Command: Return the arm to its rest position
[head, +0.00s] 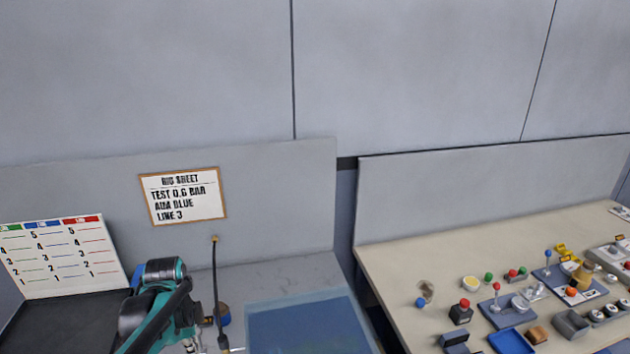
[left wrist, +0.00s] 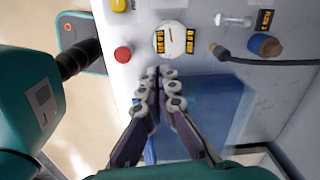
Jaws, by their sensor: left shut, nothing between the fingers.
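My left gripper (left wrist: 160,75) is shut and empty in the left wrist view, its two fingers together over a blue translucent panel (left wrist: 215,105). A round white dial (left wrist: 176,38) with black-and-yellow labels lies just beyond the fingertips, and a red button (left wrist: 123,54) is to their left. In the head view my teal and black left arm rises at the lower left, in front of the grey bench; its fingers cannot be made out there. My right gripper is in neither view.
A black hose (head: 215,285) stands beside my left arm; a blue-framed tray (head: 310,325) is right of it. A scale board (head: 62,257) stands at the left and a job sheet (head: 183,196) hangs behind. The right-hand table (head: 395,260) holds several small parts.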

